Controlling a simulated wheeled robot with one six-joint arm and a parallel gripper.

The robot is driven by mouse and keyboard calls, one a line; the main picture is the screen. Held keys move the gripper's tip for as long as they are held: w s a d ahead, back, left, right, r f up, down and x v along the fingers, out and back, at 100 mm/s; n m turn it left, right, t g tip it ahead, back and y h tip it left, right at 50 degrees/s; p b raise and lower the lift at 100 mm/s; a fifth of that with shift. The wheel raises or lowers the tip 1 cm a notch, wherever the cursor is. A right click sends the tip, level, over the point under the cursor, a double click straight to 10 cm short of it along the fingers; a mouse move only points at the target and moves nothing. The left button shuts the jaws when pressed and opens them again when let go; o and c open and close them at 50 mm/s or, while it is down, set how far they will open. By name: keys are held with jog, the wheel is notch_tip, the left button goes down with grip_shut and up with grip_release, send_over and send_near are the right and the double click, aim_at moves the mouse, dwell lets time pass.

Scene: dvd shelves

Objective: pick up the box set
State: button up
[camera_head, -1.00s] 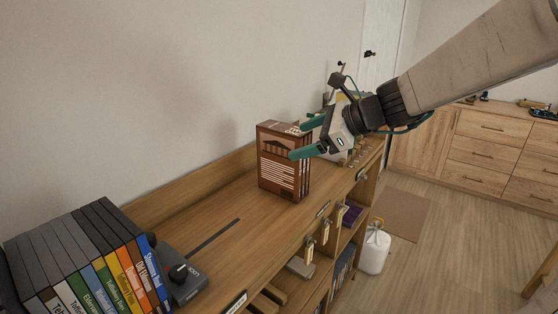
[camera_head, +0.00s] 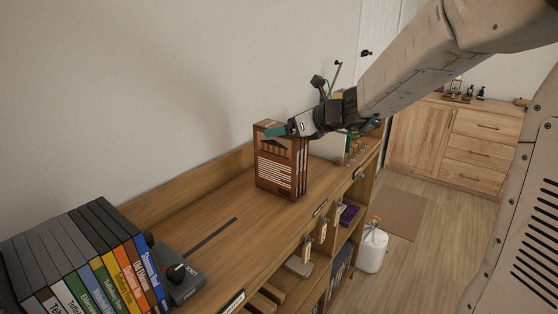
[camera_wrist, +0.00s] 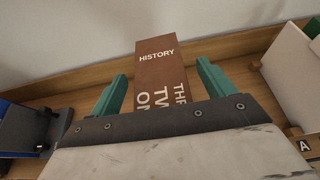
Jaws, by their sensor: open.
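The box set (camera_head: 276,172) is a brown upright box with white print and a building picture on its broad side. It stands on the wooden shelf top. In the wrist view its brown face (camera_wrist: 163,75) reads "HISTORY", with more white lettering below. My gripper (camera_head: 284,131) is open at the upper part of the box. In the wrist view the two green fingers (camera_wrist: 160,88) are on either side of the box, with a gap visible at each side. The lower part of the box is hidden behind the gripper body in that view.
A row of dark cases with coloured spines (camera_head: 92,262) stands at the front left, beside a grey device with a black knob (camera_head: 181,275). A pale upright object (camera_wrist: 293,72) stands right of the box. The shelf top (camera_head: 215,213) between is mostly clear.

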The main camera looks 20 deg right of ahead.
jog(key=c, duration=1.3)
jog(key=shift+c, duration=0.2)
